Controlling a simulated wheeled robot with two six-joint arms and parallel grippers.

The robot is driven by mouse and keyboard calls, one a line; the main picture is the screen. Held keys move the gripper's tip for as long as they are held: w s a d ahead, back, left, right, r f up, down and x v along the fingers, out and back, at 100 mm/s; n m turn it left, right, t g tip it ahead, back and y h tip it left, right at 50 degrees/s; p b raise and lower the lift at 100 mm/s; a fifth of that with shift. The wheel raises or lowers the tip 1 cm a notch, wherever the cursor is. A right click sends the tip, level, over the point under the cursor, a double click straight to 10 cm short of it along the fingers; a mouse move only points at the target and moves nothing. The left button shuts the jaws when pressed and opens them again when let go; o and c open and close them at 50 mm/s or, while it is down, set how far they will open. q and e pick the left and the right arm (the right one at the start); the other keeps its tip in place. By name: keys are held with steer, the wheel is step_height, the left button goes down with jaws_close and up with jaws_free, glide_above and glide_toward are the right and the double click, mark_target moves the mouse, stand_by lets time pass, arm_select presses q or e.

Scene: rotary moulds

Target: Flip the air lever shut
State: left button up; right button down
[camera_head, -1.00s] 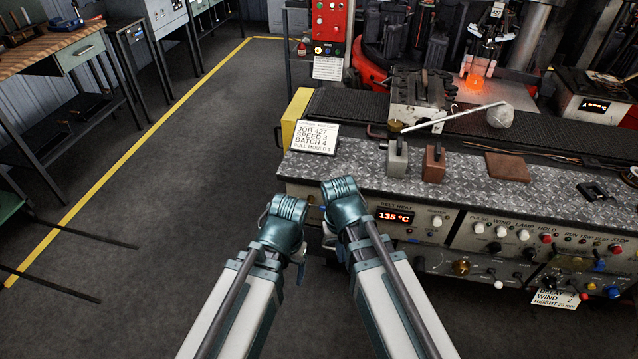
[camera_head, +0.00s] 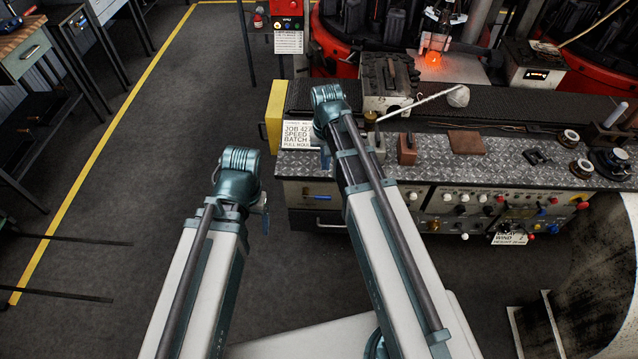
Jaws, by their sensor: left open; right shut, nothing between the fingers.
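The machine's control panel (camera_head: 480,210) runs along the front of the bench, with several knobs and small levers too small to read. I cannot tell which one is the air lever. A white-tipped control (camera_head: 465,237) and a brass knob (camera_head: 433,225) sit in its lower row. My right arm rises in front of the bench's left part and covers the heat display. My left arm stands in front of the floor, left of the bench.
A metal bench top (camera_head: 510,165) holds a grey weight, a brown block (camera_head: 407,150) and a brown plate (camera_head: 466,142). A white job card (camera_head: 297,134) stands at its left. A glowing orange piece (camera_head: 432,58) is behind. The floor (camera_head: 170,140) at left is clear.

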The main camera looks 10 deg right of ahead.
mark_target(326, 196)
stand_by(0.5)
step_height(326, 196, down, 14)
steer(key=b, duration=1.4)
steer(key=shift+r, duration=0.1)
steer(key=shift+s+d+f+y+b, duration=0.1)
steer(key=shift+d+f+y+b, duration=0.25)
steer(key=shift+f+y+b, duration=0.45)
steer(key=shift+d+f+b, duration=0.1)
steer(key=shift+f+b, duration=0.1)
steer(key=shift+b, duration=0.1)
steer(key=shift+r, duration=0.15)
steer(key=shift+r+p, duration=0.7)
steer(key=shift+p, duration=0.2)
